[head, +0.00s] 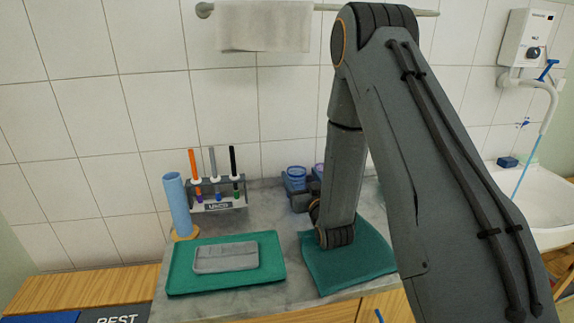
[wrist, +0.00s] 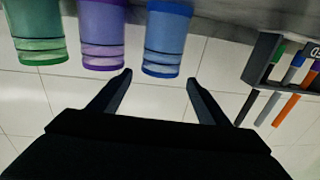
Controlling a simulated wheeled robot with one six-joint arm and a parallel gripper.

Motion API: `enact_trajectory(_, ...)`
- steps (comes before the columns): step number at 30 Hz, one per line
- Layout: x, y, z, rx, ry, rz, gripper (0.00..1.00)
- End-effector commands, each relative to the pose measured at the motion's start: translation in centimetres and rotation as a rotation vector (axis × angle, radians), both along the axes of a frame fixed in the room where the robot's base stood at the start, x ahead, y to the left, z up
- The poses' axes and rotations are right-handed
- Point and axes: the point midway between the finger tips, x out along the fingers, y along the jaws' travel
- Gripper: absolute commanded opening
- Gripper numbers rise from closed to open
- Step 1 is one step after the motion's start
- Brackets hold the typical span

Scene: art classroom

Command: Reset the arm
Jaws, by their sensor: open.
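My gripper (wrist: 158,79) is open and empty in the wrist view, its two dark fingers apart. That view is upside down. A blue cup (wrist: 167,40) shows just beyond the gap between the fingertips, with a purple cup (wrist: 103,35) and a green cup (wrist: 36,30) to its left. In the head view my arm reaches down over the counter, and my gripper (head: 298,194) is near the blue cup (head: 296,172) at the back. The purple cup is partly hidden by my arm there, and the green cup is hidden.
A marker rack (head: 217,200) and a light-blue cylinder (head: 178,204) stand at the counter's back left. A green tray (head: 183,277) holds a grey block (head: 226,257). A teal cloth (head: 345,270) lies under my arm. A sink (head: 535,190) is at the right.

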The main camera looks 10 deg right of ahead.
Motion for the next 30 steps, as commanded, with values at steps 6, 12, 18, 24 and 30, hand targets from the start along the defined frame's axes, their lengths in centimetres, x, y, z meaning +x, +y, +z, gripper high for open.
enact_trajectory(6, -1.1, 0.0, 0.7, 0.0, 0.021, -0.001, 0.7)
enact_trajectory(12, -1.1, 0.0, 1.5, -0.01, 0.089, -0.004, 0.7)
enact_trajectory(18, -2.0, -0.1, 0.9, -0.029, 0.273, -0.017, 0.7)
enact_trajectory(24, -5.5, -0.2, 0.2, -0.049, 0.539, -0.035, 0.7)
enact_trajectory(30, -12.5, -0.3, -0.2, -0.063, 0.847, -0.052, 0.7)
